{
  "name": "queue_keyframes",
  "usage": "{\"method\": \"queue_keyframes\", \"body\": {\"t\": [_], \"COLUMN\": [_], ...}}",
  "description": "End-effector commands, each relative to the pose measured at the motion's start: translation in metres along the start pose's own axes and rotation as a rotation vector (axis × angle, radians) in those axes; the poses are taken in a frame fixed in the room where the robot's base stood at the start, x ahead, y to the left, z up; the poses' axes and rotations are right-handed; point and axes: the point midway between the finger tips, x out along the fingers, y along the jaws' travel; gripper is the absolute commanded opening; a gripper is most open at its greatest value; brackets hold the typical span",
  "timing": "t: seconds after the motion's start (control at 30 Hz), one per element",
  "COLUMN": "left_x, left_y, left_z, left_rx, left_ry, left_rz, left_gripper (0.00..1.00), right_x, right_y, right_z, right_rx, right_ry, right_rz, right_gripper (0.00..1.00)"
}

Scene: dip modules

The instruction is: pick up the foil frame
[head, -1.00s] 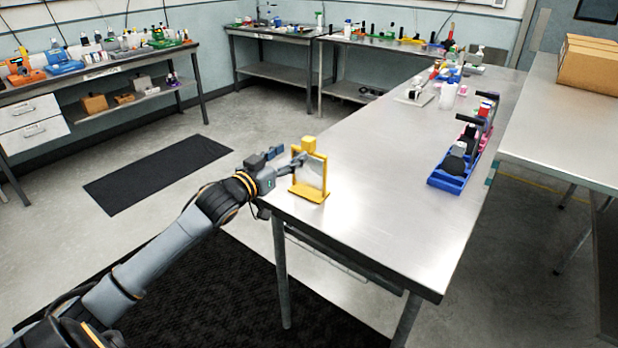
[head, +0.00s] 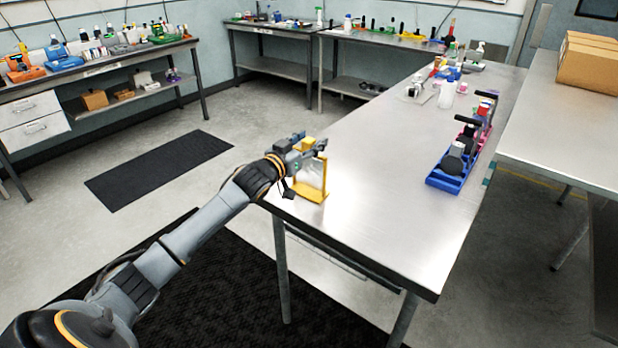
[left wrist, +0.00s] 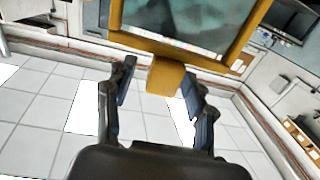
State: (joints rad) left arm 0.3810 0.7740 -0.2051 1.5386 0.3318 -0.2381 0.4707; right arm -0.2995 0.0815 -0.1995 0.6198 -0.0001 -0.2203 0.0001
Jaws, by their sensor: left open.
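The foil frame (head: 312,176) is a yellow upright frame around a silvery sheet. It stands on the metal table (head: 390,215) near its left edge. My left gripper (head: 311,145) is at the top of the frame and hides part of its upper edge and tab. In the left wrist view the frame's yellow tab (left wrist: 165,76) points toward my open left gripper (left wrist: 158,84), with one finger on each side. Gaps show between the tab and both fingers. My right gripper is in neither view.
A blue rack (head: 447,180) and a pink rack behind it stand along the table's right side. Bottles (head: 447,94) and small items stand at its far end. The table's near part is clear. Another table with cardboard boxes (head: 590,66) is at right.

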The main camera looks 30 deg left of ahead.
Motion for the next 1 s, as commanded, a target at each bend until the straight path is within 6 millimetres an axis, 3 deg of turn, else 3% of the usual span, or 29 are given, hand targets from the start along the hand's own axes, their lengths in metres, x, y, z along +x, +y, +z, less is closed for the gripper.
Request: {"method": "queue_keyframes", "body": {"t": [0.17,0.43,0.83,1.0], "left_x": [0.000,0.000,0.000,0.000], "left_y": [0.000,0.000,-0.001,-0.001], "left_z": [0.000,0.000,-0.002,-0.011], "left_rx": [0.000,0.000,0.001,0.003], "left_ry": [0.000,0.000,0.002,0.004], "left_rz": [0.000,0.000,0.000,0.000], "left_gripper": [0.53,0.00,0.00,0.00], "right_x": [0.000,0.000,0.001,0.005], "right_y": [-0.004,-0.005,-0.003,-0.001], "right_z": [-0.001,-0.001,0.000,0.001], "right_rx": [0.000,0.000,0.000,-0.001], "right_ry": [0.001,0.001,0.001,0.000], "right_rz": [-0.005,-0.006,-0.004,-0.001], "right_gripper": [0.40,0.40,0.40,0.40]}}
